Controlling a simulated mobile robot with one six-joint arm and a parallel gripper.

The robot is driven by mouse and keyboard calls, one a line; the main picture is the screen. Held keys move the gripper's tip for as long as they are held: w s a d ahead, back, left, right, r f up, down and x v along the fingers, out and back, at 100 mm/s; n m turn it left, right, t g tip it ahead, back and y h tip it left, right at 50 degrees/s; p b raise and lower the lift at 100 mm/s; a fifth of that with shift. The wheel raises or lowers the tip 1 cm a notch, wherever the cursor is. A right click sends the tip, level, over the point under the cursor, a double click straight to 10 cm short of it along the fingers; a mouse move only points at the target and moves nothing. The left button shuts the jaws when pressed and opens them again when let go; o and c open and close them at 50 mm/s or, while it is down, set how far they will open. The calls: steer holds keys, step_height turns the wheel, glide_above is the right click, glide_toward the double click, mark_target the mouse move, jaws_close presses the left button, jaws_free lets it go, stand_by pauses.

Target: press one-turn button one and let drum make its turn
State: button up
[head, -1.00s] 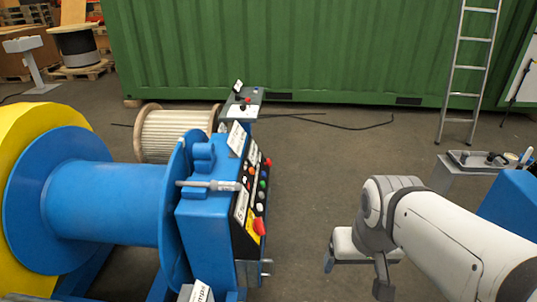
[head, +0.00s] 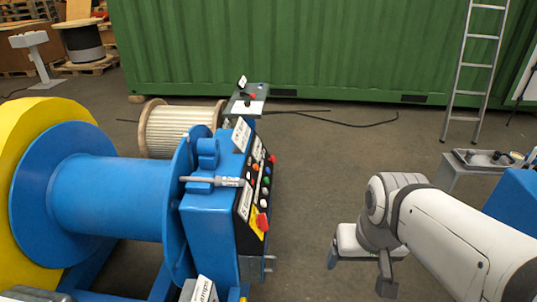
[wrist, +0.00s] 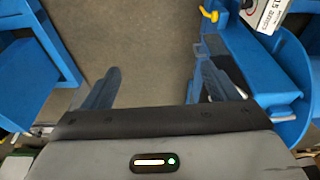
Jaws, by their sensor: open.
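The blue drum (head: 105,200) lies on its side between flanges at the left in the head view. Beside it stands a blue control box whose black button panel (head: 252,190) carries several coloured buttons and white labels. I cannot read which button is number one. My gripper (head: 362,272) hangs to the right of the panel, well apart from it, over bare floor. In the wrist view my gripper (wrist: 150,88) has its two fingers wide apart with only floor between them. Blue machine parts (wrist: 255,75) show at the right there.
A red and yellow stop switch (head: 261,222) sits low on the panel. A small stand (head: 247,103) and a cable reel (head: 172,128) are behind. A grey tray (head: 485,159) and ladder (head: 473,70) stand at the right. The floor between panel and arm is clear.

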stand_by(0.5)
jaws_close()
stand_by(0.8)
stand_by(0.7)
